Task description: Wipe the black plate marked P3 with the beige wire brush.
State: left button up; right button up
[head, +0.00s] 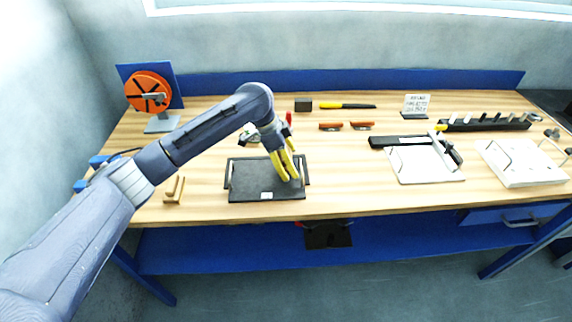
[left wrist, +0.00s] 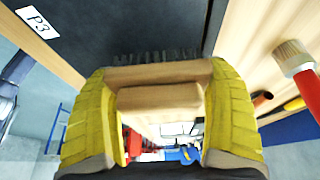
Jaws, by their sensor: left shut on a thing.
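The black plate (head: 245,178) lies flat on the wooden bench, left of the middle, with a handle at each side. Its white P3 label (left wrist: 37,22) shows at the upper left of the left wrist view. My left gripper (head: 290,177) is over the plate's right half, fingers pointing down. Its yellow fingers are shut on the beige wire brush (left wrist: 160,97), whose dark bristles (left wrist: 155,57) face the plate. The bristles are at or very near the plate surface; I cannot tell if they touch. The brush is mostly hidden by the fingers in the head view. My right gripper is not in view.
A wooden piece (head: 174,190) sits left of the plate. A red-handled brush (left wrist: 304,85) stands behind it. Two red-orange tools (head: 331,126) lie further back. A white board with a black clamp (head: 425,165) is to the right. Bench space between plate and board is clear.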

pick_arm(q)
jog(key=shift+r, duration=3.45)
jog(key=shift+w, duration=0.1)
